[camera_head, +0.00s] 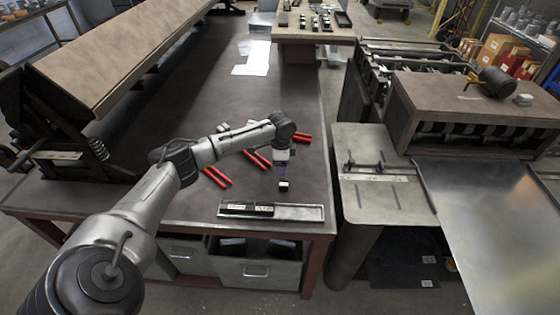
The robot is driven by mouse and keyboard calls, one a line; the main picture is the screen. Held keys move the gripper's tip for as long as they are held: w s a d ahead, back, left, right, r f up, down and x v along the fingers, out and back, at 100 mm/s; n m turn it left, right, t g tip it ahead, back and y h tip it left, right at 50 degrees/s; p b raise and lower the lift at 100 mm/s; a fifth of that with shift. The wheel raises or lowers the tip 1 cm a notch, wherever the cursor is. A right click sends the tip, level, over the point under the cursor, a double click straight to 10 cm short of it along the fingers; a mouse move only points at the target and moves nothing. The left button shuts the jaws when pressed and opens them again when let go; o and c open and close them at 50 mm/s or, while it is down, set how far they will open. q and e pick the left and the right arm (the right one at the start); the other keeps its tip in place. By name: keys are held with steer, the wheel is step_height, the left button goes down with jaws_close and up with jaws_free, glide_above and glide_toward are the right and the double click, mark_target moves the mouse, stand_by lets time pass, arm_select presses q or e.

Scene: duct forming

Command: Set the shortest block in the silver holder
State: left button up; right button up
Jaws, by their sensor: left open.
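A long silver holder (300,213) lies near the front edge of the dark workbench. Dark block-like pieces (246,209) sit side by side in its left part, and its right part looks empty. The pieces are too small to compare their heights. My left gripper (284,184) is open and points down over the bench, just behind the holder. A small pale patch shows at its fingertips; I cannot tell whether it is part of the gripper or a thing below it. My right gripper is not in view.
Red-handled tools (217,177) lie around my left forearm on the workbench (200,205). White sheets (254,58) lie farther back. A second table (312,34) at the back carries small dark items. Machines stand to the left and right.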

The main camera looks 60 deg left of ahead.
mark_target(281, 182)
arm_select(q)
steer(key=shift+s+d+f+m, duration=0.1)
steer(key=shift+d+f+m, duration=0.1)
steer(key=shift+d+m, duration=0.1)
steer(key=shift+a+f, duration=0.1)
steer(key=shift+a+f+b, duration=0.15)
steer(key=shift+f+b, duration=0.25)
steer(key=shift+b, duration=0.45)
step_height(281, 182, down, 5)
steer(key=b, duration=0.5)
steer(key=shift+r+b, duration=0.15)
steer(key=shift+b, duration=0.2)
step_height(281, 182, down, 2)
steer(key=shift+f+p, duration=0.25)
steer(key=shift+p, duration=0.3)
steer(key=shift+f, duration=0.25)
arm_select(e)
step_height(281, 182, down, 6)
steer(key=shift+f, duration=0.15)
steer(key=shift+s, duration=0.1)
